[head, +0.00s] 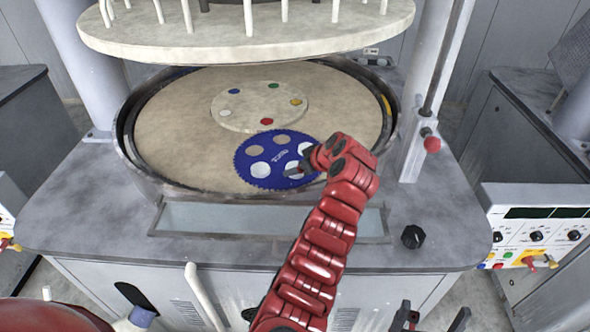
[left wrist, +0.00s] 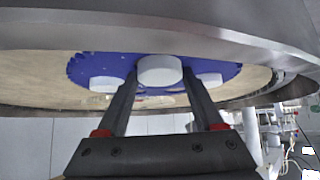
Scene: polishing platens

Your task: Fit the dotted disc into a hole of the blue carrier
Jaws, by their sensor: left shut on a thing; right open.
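The blue carrier (head: 276,155), a toothed plate with round holes, lies on the tan platen. My left gripper (head: 296,172) is over its front right part. In the left wrist view my left gripper (left wrist: 160,78) is shut on a white disc (left wrist: 160,70), with a finger on each side. No dots show on this disc. Two more white discs, one left (left wrist: 103,83) and one right (left wrist: 208,80), are at the blue carrier (left wrist: 85,65). I cannot tell whether the held disc is seated in a hole. My right gripper (head: 432,318) is open and empty at the bottom right.
The tan platen (head: 180,130) has a raised dark rim. A round centre plate (head: 245,100) with coloured spots lies behind the carrier. An upper plate (head: 200,42) with white pins hangs above. A black knob (head: 412,237) and a post with a red ball (head: 432,144) stand right.

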